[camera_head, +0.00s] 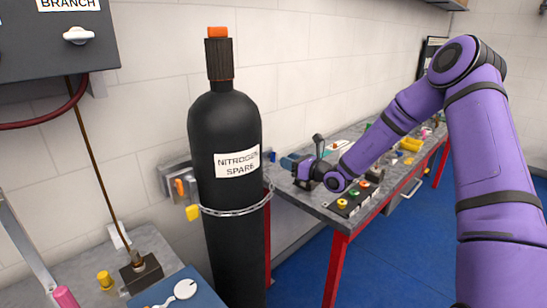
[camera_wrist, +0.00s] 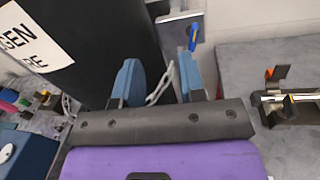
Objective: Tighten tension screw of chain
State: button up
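A black gas cylinder (camera_head: 226,130) labelled "NITROGEN SPARE" stands upright against the wall, with a metal chain (camera_head: 235,208) around its lower body. In the wrist view the cylinder (camera_wrist: 95,45) fills the upper left, and a piece of the chain (camera_wrist: 160,85) shows between my fingers. A small blue piece (camera_wrist: 193,36) sits on a grey wall bracket beyond the right finger; I cannot tell whether it is the tension screw. It also seems to show beside the cylinder in the head view (camera_head: 273,156). My gripper (camera_head: 288,162) is right of the cylinder, its blue fingers apart (camera_wrist: 159,78), with nothing visibly clamped.
A grey workbench (camera_head: 318,205) with red legs and several small coloured parts runs along the wall at right. Left of the cylinder are a wall bracket with an orange lever (camera_head: 180,188) and a yellow piece (camera_head: 193,212). Blue floor (camera_head: 400,260) is open in front.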

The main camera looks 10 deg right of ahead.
aim_at(273, 162)
jog(key=w+a+f+m, duration=0.1)
jog(key=w, duration=0.2)
jog(key=w+a+f+m+t+h, duration=0.1)
jog(key=w, duration=0.3)
jog(key=w+a+f+m+h, duration=0.1)
jog(key=w, duration=0.3)
dwell(0.3)
grip_shut()
